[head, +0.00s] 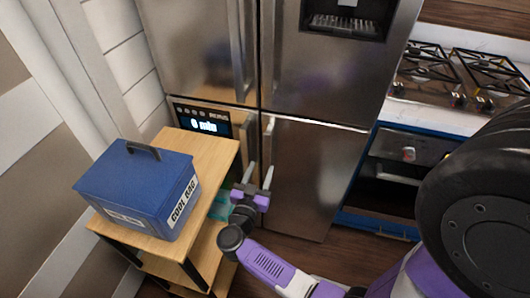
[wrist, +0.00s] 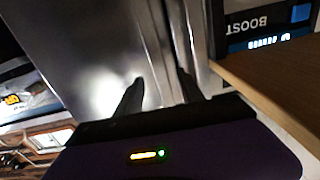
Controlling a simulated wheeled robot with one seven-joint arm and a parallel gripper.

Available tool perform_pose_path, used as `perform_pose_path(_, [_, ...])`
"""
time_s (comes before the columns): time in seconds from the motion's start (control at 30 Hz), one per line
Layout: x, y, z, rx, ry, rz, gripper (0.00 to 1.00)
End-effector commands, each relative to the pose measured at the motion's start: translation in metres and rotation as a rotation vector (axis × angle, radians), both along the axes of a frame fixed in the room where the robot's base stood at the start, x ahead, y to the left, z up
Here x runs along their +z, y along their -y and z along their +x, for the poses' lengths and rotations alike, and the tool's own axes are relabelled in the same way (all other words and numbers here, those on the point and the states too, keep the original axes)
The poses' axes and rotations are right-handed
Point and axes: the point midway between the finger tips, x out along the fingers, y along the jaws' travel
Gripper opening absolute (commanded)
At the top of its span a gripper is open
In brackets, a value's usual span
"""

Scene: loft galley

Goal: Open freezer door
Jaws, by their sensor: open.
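A steel fridge-freezer with tall upper doors and lower doors stands at the back. The lower right door (head: 312,180) looks shut and has an upright handle (head: 267,138) near its left edge. I cannot tell for certain which door is the freezer's. My gripper (head: 259,171) is open and empty, low in front of this door's left edge, by the handle's lower part. In the wrist view my gripper (wrist: 160,90) points at the steel front, with upright bars and a seam (wrist: 183,40) ahead of the fingers. I cannot tell whether the fingers touch the handle.
A wooden trolley (head: 204,158) with a blue cool box (head: 130,185) stands close to the left of my gripper. A lit display (head: 203,122) is behind it. A gas stove (head: 455,80) with an oven is at the right. Bare floor lies before the door.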

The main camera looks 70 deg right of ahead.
Motion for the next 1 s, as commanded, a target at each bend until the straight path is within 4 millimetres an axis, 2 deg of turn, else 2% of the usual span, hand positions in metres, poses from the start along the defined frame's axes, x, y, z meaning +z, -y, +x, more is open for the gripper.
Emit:
perform_pose_path(0.17, [0.002,0.008,-0.002,-0.01,-0.044,-0.008,0.45])
perform_pose_path(0.6, [0.002,0.069,0.004,-0.009,-0.04,-0.009,0.45])
perform_pose_path(0.77, [0.002,0.077,0.004,-0.007,-0.041,-0.008,0.45])
perform_pose_path(1.0, [0.002,0.078,0.004,-0.006,-0.04,-0.008,0.45])
